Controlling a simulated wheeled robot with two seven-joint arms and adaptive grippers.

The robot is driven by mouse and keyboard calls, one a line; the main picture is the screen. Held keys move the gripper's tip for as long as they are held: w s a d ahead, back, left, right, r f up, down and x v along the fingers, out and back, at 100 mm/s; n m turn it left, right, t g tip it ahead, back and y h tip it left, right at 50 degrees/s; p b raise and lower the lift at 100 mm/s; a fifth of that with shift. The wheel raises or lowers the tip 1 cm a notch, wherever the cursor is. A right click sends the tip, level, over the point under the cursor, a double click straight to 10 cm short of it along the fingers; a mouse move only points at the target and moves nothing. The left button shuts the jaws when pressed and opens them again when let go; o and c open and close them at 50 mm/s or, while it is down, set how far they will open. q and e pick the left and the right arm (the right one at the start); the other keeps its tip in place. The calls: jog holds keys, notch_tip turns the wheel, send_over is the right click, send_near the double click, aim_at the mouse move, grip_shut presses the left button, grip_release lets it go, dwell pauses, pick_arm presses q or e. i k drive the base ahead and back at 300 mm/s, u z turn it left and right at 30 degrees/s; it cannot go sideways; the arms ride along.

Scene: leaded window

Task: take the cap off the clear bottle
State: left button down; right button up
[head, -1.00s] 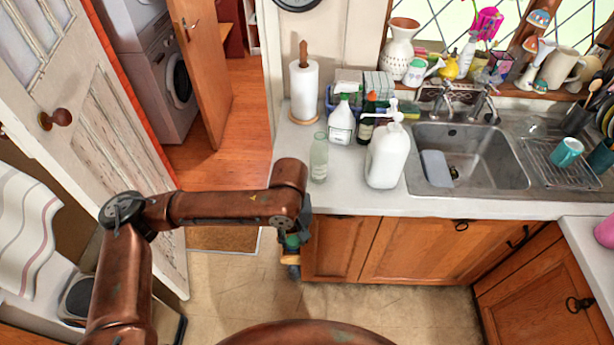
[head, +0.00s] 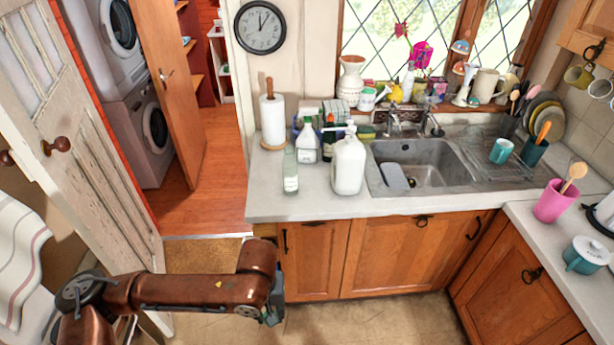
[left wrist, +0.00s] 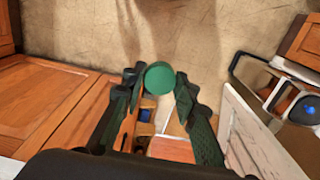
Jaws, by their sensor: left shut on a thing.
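The clear bottle (head: 290,172) stands upright on the counter near its left front edge, and no green cap shows on its top. In the left wrist view, a round green cap (left wrist: 160,77) sits between the fingertips of my left gripper (left wrist: 158,88), which is shut on it. In the head view my left arm reaches in from the lower left, with the gripper low in front of the cabinets, below and apart from the bottle. The fingertips are mostly hidden there by the arm. My right gripper is not in view.
A white jug (head: 348,165) stands close to the right of the bottle. A white spray bottle (head: 306,140) and a paper towel roll (head: 273,120) stand behind. The sink (head: 425,165) lies further right. The counter edge and cabinet doors (head: 312,262) are near my left arm.

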aim_at(289, 164)
jog(key=z, duration=0.55)
jog(key=i, duration=1.45)
jog(key=u, duration=0.05)
